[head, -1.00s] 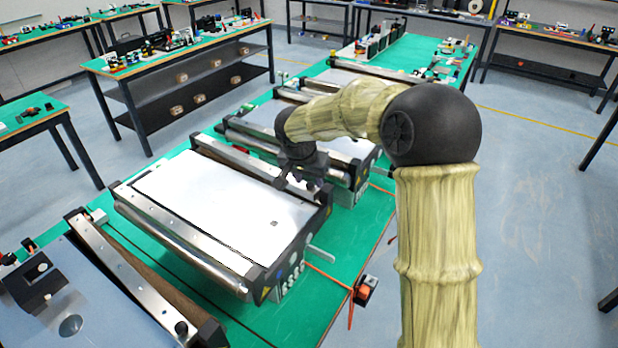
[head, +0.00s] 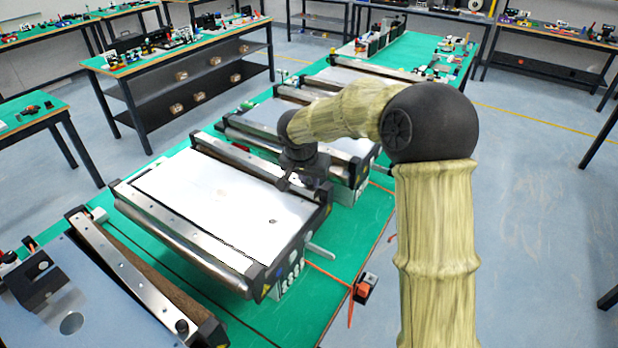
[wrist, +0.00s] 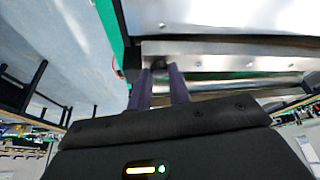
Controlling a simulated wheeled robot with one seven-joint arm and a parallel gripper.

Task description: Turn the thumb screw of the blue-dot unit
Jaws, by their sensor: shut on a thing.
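My gripper (head: 287,184) is at the far right corner of the middle conveyor unit (head: 190,190), which has a white belt. In the wrist view my gripper (wrist: 159,84) has its two dark fingers close together around a small dark thumb screw (wrist: 158,66) at the end of a metal rail. The fingers hide much of the screw. In the head view the wrist and fingers hide it.
Another conveyor unit (head: 336,142) stands close behind my gripper, and one more (head: 75,305) is at the lower left. An orange cable runs to a small black box (head: 365,288) at the table's right edge. The floor to the right is clear.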

